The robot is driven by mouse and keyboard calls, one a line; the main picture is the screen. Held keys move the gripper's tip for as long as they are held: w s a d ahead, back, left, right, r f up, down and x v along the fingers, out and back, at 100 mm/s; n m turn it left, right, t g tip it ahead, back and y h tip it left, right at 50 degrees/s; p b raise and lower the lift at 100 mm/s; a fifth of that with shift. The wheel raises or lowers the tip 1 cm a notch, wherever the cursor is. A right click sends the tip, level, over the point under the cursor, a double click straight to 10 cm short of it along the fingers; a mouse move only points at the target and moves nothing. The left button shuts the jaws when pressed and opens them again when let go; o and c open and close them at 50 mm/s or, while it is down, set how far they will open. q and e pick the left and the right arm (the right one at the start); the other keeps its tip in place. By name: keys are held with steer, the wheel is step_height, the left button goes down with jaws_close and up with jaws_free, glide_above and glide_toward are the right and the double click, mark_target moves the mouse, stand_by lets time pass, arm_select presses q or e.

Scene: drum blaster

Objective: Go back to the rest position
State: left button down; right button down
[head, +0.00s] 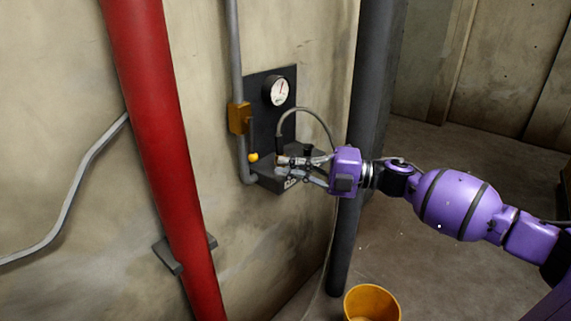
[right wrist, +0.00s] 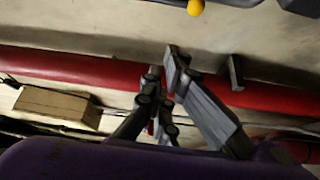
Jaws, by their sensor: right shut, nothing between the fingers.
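My right gripper (head: 281,167) reaches in from the right in the head view, its purple arm stretched toward the wall. Its fingers are shut and empty, in front of the small shelf of a dark wall panel (head: 259,110). It cannot be told whether they touch the shelf. In the right wrist view the gripper fingertips (right wrist: 166,72) come together with nothing held. My left gripper is not in view.
A round gauge (head: 278,91), an orange box (head: 239,118) and a yellow ball-shaped knob (head: 253,157) are by the panel. A red pipe (head: 165,130) stands left, a dark pillar (head: 368,90) behind my wrist. An orange bucket (head: 372,303) is on the floor.

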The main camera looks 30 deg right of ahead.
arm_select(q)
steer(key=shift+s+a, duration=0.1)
arm_select(e)
step_height(320, 180, down, 17)
steer(key=s+d+m+t+h+p, duration=0.15)
steer(key=m+t+h, duration=0.35)
steer(key=m+h, duration=0.6)
steer(key=s+a+f+m+g, duration=0.1)
steer(key=s+f+m+g, duration=0.1)
steer(key=s+f+m, duration=0.7)
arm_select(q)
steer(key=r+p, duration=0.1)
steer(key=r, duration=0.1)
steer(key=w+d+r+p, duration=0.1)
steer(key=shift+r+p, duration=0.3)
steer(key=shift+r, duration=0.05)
arm_select(e)
steer(key=s+a+f+m+g+h, duration=0.1)
steer(key=s+a+f+m, duration=0.1)
steer(key=s+f, duration=0.3)
steer(key=s+a+f+m+g+h, duration=0.1)
steer(key=s+a+f+m+g, duration=0.1)
steer(key=s, duration=1.2)
steer(key=s+a+f+m+g+h, duration=0.1)
steer(key=s+a+f+m+g, duration=0.1)
steer(key=s+a+f, duration=0.3)
steer(key=s+f+m, duration=0.1)
steer(key=s+f, duration=0.3)
steer(key=shift+s+a, duration=0.25)
steer(key=shift+s, duration=0.05)
